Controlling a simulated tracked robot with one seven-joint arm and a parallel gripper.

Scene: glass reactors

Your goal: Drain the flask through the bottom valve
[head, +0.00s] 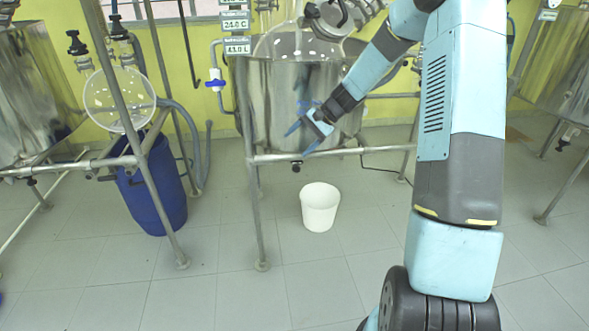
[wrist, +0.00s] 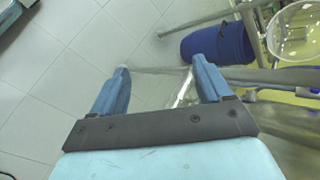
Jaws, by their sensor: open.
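A shiny steel vessel (head: 262,105) with a clear glass top (head: 292,46) stands in a pipe frame at the centre of the head view. A small dark fitting, apparently the bottom valve (head: 296,167), hangs beneath it at the frame's front bar. A white bucket (head: 320,208) stands on the floor below and slightly right of that fitting. My gripper (head: 298,142) is in front of the vessel's lower part, a little above the fitting, tilted down to the left. Its blue fingers are apart and empty, as the wrist view (wrist: 160,66) also shows. Neither view shows the fitting's handle clearly.
A frame bar (head: 340,152) runs across just below my gripper. At left are a round glass flask (head: 119,100), a blue drum (head: 153,190) and hoses. A blue-handled valve (head: 216,83) is on a pipe left of the vessel. The tiled floor in front is clear.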

